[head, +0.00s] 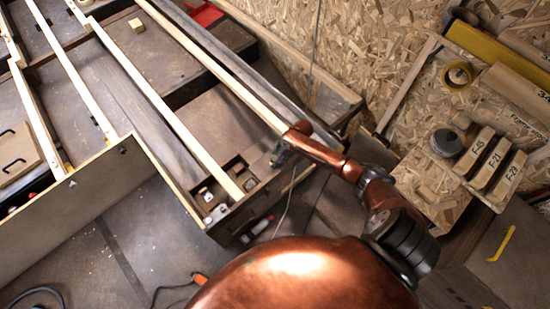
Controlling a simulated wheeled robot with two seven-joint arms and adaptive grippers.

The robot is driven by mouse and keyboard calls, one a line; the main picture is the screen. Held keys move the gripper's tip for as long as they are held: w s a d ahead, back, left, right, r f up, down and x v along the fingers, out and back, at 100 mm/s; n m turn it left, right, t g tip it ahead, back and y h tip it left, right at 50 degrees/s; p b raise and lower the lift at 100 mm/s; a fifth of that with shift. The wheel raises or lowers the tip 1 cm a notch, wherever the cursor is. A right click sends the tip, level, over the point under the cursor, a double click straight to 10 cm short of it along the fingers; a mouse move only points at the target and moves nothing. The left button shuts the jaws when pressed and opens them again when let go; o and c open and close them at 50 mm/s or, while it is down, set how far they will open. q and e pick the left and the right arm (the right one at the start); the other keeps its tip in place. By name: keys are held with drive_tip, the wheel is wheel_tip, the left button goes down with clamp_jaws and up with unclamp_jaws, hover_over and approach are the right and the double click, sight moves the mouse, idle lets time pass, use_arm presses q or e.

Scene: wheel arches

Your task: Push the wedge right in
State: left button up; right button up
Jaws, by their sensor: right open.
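I cannot pick out the wedge for sure. A small pale wooden block (137,25) lies on the dark surface at the upper left, far from my gripper. My right gripper (281,157) is at the end of my copper arm, at the near right corner of the long wooden frame (166,113). It is small and dark in the picture, beside the end of a pale rail (225,78). It is open, and I see nothing held in it. What lies directly under it is hidden. My left gripper is not in view.
Small compartments with loose parts (215,200) sit at the frame's near end. A wooden workbench at the right holds a yellow tape roll (457,75), a grey tin (446,142) and several labelled blocks (483,147). An orange-handled cable (200,279) lies on the floor.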

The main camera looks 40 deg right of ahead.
drive_tip(key=shift+c, duration=0.5)
clamp_jaws()
